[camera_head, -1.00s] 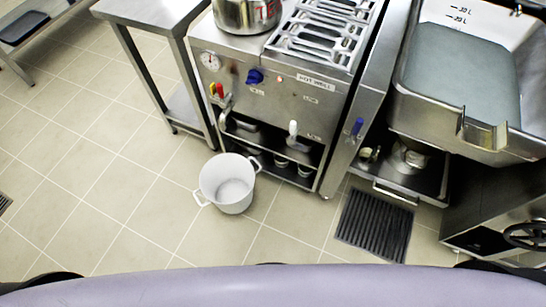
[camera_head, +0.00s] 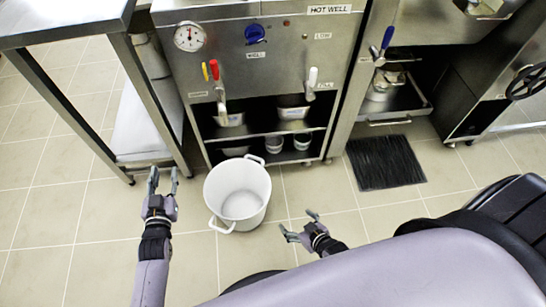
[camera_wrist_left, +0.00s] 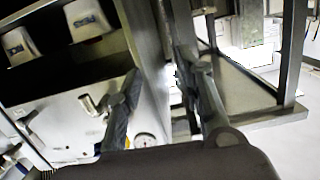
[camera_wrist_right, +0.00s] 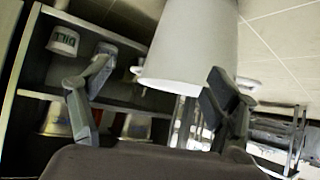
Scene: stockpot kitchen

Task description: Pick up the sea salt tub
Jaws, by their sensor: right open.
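Small tubs stand on the open shelves under the hot well: a tub (camera_head: 275,147) and another tub (camera_head: 302,141) on the lower shelf. In the right wrist view a labelled white tub (camera_wrist_right: 63,41) shows on the shelf beyond my fingers. I cannot read any label as sea salt. My left gripper (camera_head: 163,182) is open and empty, left of the white pot and in front of the steel table. In the left wrist view its fingers (camera_wrist_left: 160,95) stand apart. My right gripper (camera_head: 297,227) is open and empty, low at the right of the pot; its fingers (camera_wrist_right: 155,100) are spread.
A white two-handled pot (camera_head: 238,195) stands on the floor before the shelves, between my grippers. A steel table (camera_head: 100,135) is at left. Bins (camera_head: 293,107) stand on the upper shelf. A black floor grate (camera_head: 385,163) lies to the right.

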